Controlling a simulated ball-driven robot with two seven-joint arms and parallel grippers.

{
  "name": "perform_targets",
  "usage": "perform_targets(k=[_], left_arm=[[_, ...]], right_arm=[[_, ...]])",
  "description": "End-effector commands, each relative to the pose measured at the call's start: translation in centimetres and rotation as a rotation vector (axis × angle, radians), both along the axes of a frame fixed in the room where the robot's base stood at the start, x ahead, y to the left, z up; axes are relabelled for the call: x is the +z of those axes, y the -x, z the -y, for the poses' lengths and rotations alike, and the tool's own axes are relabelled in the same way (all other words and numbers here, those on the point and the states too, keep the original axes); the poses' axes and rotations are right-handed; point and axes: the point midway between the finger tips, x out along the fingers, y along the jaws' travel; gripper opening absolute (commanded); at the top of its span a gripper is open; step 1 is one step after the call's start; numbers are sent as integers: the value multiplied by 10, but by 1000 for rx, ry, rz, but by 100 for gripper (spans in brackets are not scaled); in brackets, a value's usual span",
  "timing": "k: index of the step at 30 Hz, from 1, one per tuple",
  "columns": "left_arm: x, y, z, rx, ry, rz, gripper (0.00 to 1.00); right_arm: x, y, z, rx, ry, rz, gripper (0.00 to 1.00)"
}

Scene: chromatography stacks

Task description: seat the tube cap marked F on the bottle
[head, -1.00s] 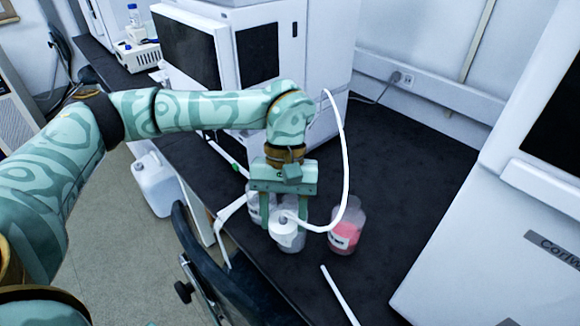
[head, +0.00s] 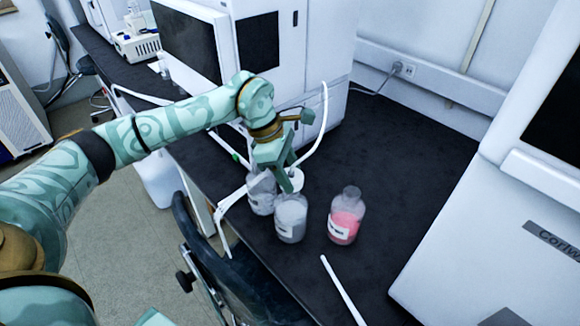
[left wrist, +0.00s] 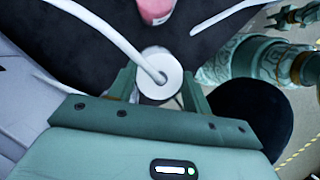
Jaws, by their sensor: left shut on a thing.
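My left gripper (head: 290,182) is shut on a white round tube cap (left wrist: 160,75), with a white tube rising from its centre. In the head view the cap (head: 296,180) is partly hidden by the fingers. It is tilted with the gripper, just above the neck of a clear bottle with greyish contents (head: 291,222). I cannot tell whether cap and neck touch. A second clear bottle (head: 261,197) stands close behind to the left. A bottle of pink liquid (head: 345,218), uncapped, stands to the right. No letter is readable on the cap.
The tube (head: 322,125) arches back toward the white instrument (head: 300,40). Another white tube (head: 231,202) hangs over the bench's left edge, and one (head: 343,290) lies in front. A chair (head: 215,255) stands by that edge. The black bench (head: 415,165) is clear right of the pink bottle.

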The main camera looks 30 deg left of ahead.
Motion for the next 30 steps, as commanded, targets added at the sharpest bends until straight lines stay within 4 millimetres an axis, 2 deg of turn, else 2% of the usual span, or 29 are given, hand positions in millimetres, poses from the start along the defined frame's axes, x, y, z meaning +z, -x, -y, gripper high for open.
perform_targets(k=[1, 5, 30], left_arm=[[-8, 0, 0, 0, 1, -2, 25], [-14, 0, 0, -1, 0, -1, 25], [-11, 0, 0, -1, 0, 2, 25]], right_arm=[[-6, 2, 0, 0, 0, -4, 36], [-10, 3, 0, 0, 0, -6, 36], [-4, 1, -1, 0, -1, -3, 36]])
